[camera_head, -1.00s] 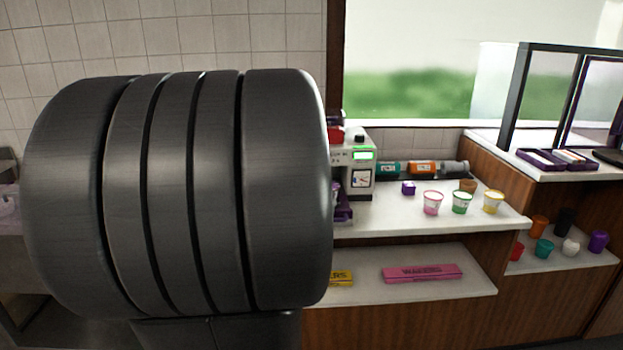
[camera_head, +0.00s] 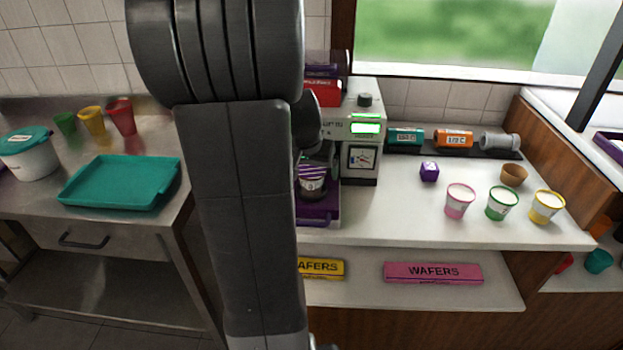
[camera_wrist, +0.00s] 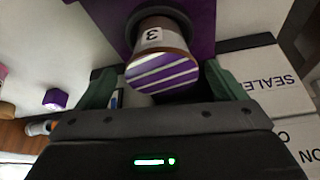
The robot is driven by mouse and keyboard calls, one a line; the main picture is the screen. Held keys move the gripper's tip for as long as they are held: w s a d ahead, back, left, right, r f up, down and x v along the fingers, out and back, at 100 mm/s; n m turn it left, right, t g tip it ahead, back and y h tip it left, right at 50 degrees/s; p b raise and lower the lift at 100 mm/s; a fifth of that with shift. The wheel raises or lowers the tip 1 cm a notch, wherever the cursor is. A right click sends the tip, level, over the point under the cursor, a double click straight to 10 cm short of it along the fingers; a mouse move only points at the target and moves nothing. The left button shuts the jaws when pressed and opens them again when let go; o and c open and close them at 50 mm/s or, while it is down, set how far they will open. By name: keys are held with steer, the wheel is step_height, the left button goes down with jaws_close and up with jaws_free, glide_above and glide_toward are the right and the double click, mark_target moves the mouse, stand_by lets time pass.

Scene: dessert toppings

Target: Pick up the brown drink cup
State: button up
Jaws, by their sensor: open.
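A small cup with a purple-and-white striped top (camera_head: 312,182) stands on the purple tray of the machine in the head view, partly hidden by my arm. In the wrist view the same cup (camera_wrist: 160,70) shows a brown rim, a dark body and a white label with a 3. My gripper (camera_wrist: 163,90) is open, with its dark green fingers on either side of the cup's striped end. I cannot tell whether they touch it. A plain brown cup (camera_head: 513,175) stands on the white counter at the right.
The white machine (camera_head: 362,130) stands beside my arm. A teal tray (camera_head: 120,183) lies on the steel table at left. The counter's front is mostly clear.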

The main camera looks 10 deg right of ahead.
mark_target(311, 170)
steer(key=shift+x, duration=1.5)
steer(key=shift+a, duration=0.15)
steer(key=c, duration=1.2)
